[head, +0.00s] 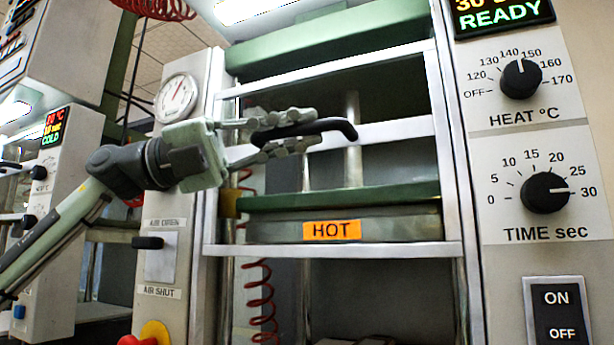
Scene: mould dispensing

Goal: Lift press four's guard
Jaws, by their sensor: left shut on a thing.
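The press's guard (330,68) is a light metal frame with a top bar, a middle bar, a bottom bar and side rails, standing across the front of the press. A black handle (340,126) sits on its middle bar. My left gripper (300,132) comes in from the left and is shut on the handle, with a finger above and a finger below it. Behind the guard are the green platens, with an orange HOT label (332,230) on the lower block. My right gripper is not in view.
On the right a panel carries a lit READY display (503,16), a heat dial (521,79), a time dial (545,193) and an ON/OFF switch (558,312). On the left post are a gauge (177,97), an air lever (148,243) and a red button (140,340). Another press marked COLD stands further left.

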